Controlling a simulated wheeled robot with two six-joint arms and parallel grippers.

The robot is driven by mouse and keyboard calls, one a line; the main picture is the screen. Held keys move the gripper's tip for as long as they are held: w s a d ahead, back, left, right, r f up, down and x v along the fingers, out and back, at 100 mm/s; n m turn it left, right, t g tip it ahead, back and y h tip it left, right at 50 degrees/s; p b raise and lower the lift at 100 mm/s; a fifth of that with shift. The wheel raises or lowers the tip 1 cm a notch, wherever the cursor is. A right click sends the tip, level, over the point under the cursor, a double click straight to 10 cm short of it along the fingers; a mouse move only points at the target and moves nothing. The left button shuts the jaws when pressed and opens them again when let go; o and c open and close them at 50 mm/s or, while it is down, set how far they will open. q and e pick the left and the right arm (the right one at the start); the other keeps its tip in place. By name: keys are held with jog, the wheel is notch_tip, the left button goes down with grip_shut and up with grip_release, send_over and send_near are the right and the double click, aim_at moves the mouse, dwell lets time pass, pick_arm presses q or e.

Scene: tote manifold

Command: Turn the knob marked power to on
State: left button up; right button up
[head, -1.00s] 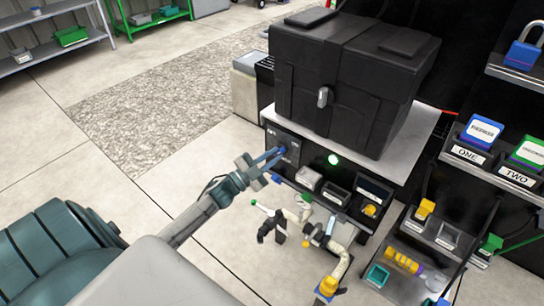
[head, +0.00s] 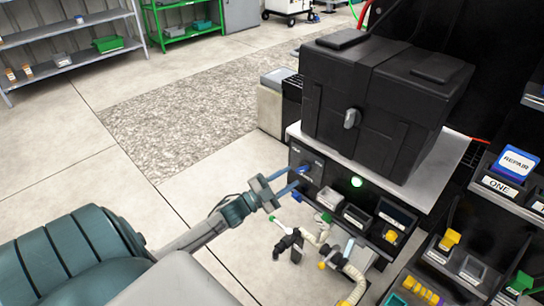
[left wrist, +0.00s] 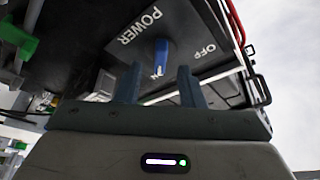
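The blue power knob (head: 304,169) is on the dark front panel (head: 306,160) below the black case. In the left wrist view the knob (left wrist: 161,56) stands beside the lettering POWER and OFF. A small white marking shows at its near end, too small to read surely. My left gripper (head: 298,179) is in front of the panel, fingers pointing at it. In the left wrist view its two fingers (left wrist: 158,85) are apart, with the knob beyond and between them in the picture. I see no finger touching it. My right gripper is not in view.
A green light (head: 356,182) glows right of the knob. The black case (head: 385,100) sits on the bench above. Small bins (head: 357,217) and a jointed pipe assembly (head: 322,245) are below and right. A shelf with ONE bin (head: 497,186) stands at right. Open floor (head: 180,195) lies left.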

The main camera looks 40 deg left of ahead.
pick_arm(q)
jog(key=v, duration=0.8)
